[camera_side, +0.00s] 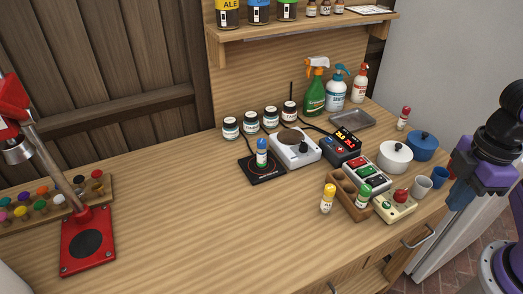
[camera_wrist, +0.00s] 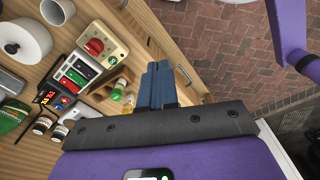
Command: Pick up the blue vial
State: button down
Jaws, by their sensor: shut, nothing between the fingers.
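The blue vial (camera_side: 261,153) has a blue cap and stands upright on a black square pad (camera_side: 250,174) with a red ring mark, left of a white scale-like device (camera_side: 296,150). I cannot make out the blue vial in the wrist view. My gripper (camera_side: 457,198) is at the right edge of the side view, above and beyond the counter's right end, far from the vial. Its blue fingers (camera_wrist: 158,68) are together and empty in the wrist view.
A wooden rack (camera_side: 347,204), yellow vial (camera_side: 327,199), green vial (camera_side: 363,197), red-button box (camera_side: 394,206), white pot (camera_side: 394,157) and blue pot (camera_side: 422,146) stand between gripper and vial. Jars (camera_side: 250,123) line the back. A red press (camera_side: 88,243) is left. The front-middle counter is clear.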

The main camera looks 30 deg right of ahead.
jog(key=c, duration=0.8)
grip_release()
jog(key=w+a+f+m+t+y, duration=0.2)
jog(key=w+a+m+y, duration=0.1)
jog(key=w+a, duration=0.5)
jog(key=w+a+f+m+t+y, duration=0.1)
jog(key=w+a+f+m+y, duration=0.1)
jog(key=w+a, duration=0.65)
jog(key=m+t+h, duration=0.5)
jog(key=m+t, duration=0.3)
jog(key=t, duration=0.1)
send_near(263, 145)
jog(key=x, duration=0.7)
jog(key=shift+a+f, duration=0.25)
jog(key=shift+f, duration=0.1)
jog(key=shift+d+r+x, duration=0.1)
jog(key=shift+d+x, duration=0.05)
jog(key=shift+x, duration=0.85)
jog(key=shift+d+r+x, duration=0.1)
jog(key=shift+x, duration=0.9)
jog(key=shift+d+r+x, duration=0.1)
jog(key=shift+d+x, duration=0.05)
jog(key=shift+x, duration=0.85)
